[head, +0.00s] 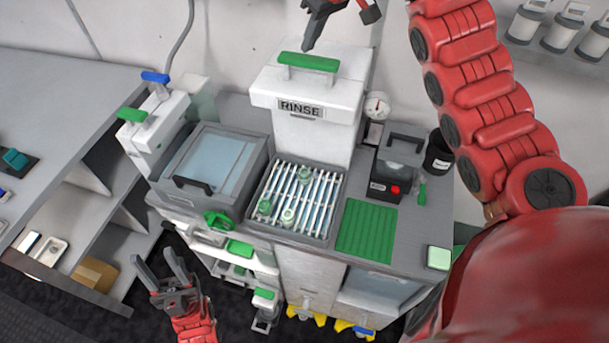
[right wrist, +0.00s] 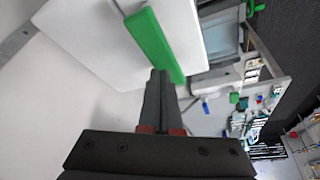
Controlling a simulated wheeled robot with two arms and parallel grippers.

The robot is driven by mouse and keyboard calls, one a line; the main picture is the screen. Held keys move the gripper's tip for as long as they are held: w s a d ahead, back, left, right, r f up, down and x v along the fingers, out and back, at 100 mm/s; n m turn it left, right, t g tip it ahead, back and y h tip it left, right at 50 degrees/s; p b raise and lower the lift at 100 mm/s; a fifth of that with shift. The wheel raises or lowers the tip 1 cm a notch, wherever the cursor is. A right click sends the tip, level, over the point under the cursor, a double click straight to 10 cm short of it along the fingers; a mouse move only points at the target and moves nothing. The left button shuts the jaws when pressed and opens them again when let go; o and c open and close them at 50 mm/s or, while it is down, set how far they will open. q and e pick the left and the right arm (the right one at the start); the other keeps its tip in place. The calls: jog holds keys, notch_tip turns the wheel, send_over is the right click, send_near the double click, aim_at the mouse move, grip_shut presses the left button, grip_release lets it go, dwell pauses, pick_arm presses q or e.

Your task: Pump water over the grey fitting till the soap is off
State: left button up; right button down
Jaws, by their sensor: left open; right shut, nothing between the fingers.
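A white box labelled RINSE (head: 300,130) stands at the back of the bench with a green bar handle (head: 309,62) on top. The handle also shows in the right wrist view (right wrist: 153,45). My right gripper (head: 307,46) is shut and empty, its tips just above or at the handle; I cannot tell if they touch. A slatted rack (head: 280,205) in front holds three small pale greenish fittings: one at the back (head: 304,174), one front left (head: 265,207), one front middle (head: 288,218). I cannot tell which is grey, or see soap. My left gripper (head: 160,262) is open and empty, low at the bench's front.
A lidded grey basin (head: 210,165) is left of the rack, with a white dispenser (head: 150,130) beyond it. A green mat (head: 367,231), black box (head: 398,172), black cup (head: 439,152) and gauge (head: 377,106) are at right. My right arm fills the right side.

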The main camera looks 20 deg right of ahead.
aim_at(310, 60)
jog(key=shift+f, duration=0.15)
jog(key=shift+f+b, duration=2.4)
jog(key=shift+r, duration=0.15)
jog(key=shift+r+p, duration=2.35)
jog(key=shift+r, duration=0.05)
jog(key=shift+r, duration=0.1)
notch_tip(310, 60, up, 6)
jog(key=p, duration=0.6)
